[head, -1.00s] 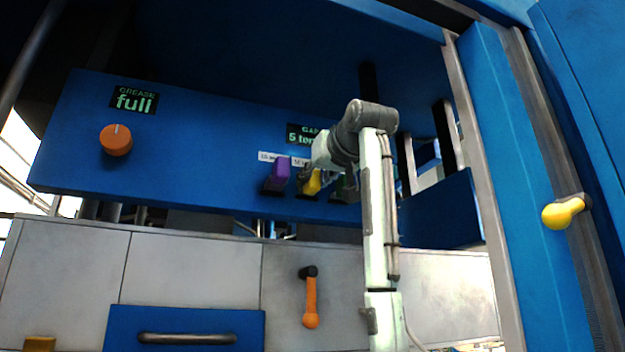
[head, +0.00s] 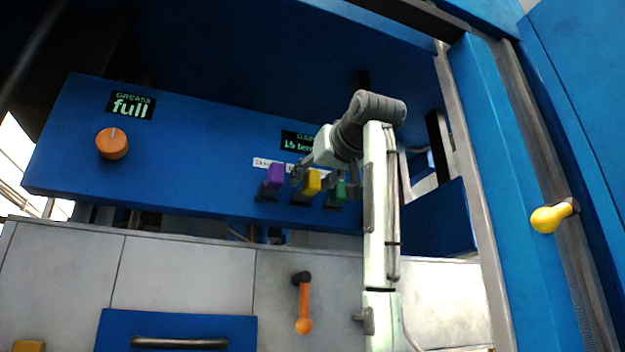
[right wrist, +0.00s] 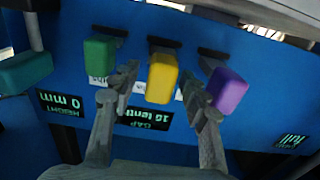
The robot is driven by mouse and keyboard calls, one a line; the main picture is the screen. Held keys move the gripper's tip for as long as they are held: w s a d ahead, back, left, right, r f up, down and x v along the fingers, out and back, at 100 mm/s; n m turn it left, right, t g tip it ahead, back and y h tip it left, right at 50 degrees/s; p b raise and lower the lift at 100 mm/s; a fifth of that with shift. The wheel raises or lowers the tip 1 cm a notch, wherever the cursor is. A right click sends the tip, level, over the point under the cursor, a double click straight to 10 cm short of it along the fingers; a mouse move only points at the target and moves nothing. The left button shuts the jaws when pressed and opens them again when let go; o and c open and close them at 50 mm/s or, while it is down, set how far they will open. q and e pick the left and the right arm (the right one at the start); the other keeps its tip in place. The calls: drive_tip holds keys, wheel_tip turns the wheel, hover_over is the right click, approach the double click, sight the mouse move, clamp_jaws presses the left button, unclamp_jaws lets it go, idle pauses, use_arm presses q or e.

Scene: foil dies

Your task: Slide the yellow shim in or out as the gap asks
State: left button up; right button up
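The yellow shim (head: 311,182) sticks out of a slot in the blue panel, between the purple shim (head: 275,177) and the green shim (head: 339,192). My right gripper (head: 308,172) is at the yellow shim. In the right wrist view, its fingers (right wrist: 160,80) stand open on either side of the yellow shim (right wrist: 161,78), with a narrow space beside each. The gap display (head: 302,142) is partly hidden by my arm in the head view; it also shows upside down in the right wrist view (right wrist: 150,118). It reads two digits in tenths, starting with 1. My left gripper is out of view.
The purple (right wrist: 228,92) and green (right wrist: 100,62) shims are close outside the fingers. A grease display (head: 131,104) reads full above an orange knob (head: 112,143). An orange lever (head: 304,305), a drawer handle (head: 180,342) and a yellow-knobbed lever (head: 551,217) stand clear of my gripper.

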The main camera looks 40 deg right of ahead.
sight(315, 176)
drive_tip(key=v, duration=0.6)
drive_tip(key=shift+s+a, duration=0.2)
drive_tip(key=shift+s, duration=0.5)
